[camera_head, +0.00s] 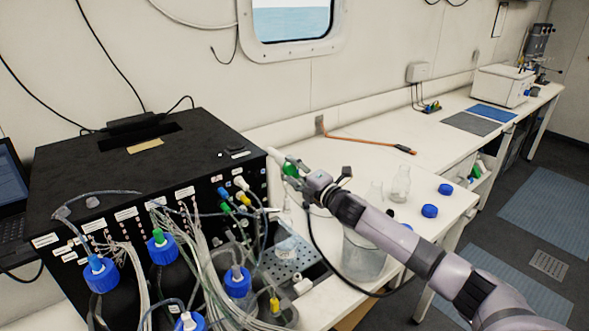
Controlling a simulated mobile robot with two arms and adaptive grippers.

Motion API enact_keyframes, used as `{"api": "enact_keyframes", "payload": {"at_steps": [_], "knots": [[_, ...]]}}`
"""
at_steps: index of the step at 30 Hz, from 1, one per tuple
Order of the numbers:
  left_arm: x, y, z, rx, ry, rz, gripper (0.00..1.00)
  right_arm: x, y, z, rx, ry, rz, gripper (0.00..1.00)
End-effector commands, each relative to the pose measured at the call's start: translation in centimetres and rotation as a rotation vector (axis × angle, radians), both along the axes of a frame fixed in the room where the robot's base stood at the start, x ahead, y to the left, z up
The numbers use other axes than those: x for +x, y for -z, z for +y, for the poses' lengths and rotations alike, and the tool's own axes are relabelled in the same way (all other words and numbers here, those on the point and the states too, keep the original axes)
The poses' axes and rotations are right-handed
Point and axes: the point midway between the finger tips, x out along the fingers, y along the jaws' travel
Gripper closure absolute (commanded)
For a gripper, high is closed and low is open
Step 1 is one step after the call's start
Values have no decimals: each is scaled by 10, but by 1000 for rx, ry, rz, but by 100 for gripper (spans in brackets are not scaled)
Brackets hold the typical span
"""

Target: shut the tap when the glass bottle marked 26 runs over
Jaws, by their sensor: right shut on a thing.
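My right gripper (297,171) reaches in from the right, in front of the black box's right end. It is shut on a small green part, which looks like the tap (290,170); the fingers partly hide it. Below it, a clear glass bottle (286,246) with a pale label stands on a perforated metal tray (308,268). The label is too small to read, so I cannot confirm the number 26. I cannot make out the water level or any overflow. My left gripper is not in view.
A large black box (150,165) with many tubes fills the left. Blue-capped bottles (103,275) stand in front of it. A clear container (363,258), small glass flasks (400,184) and blue caps (430,211) are near my right arm. The bench (370,135) behind is mostly clear.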

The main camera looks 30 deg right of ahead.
Motion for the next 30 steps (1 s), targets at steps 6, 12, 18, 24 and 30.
{"api": "enact_keyframes", "payload": {"at_steps": [6,12,18,24,30], "knots": [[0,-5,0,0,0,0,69,0,-1,-1,106,1,9,82],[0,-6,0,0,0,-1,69,0,-1,-1,154,1,13,82],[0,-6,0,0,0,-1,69,0,-1,-1,167,1,14,82],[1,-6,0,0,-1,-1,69,0,0,-1,168,1,14,82],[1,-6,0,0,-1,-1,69,0,0,-1,167,1,14,46]]}}
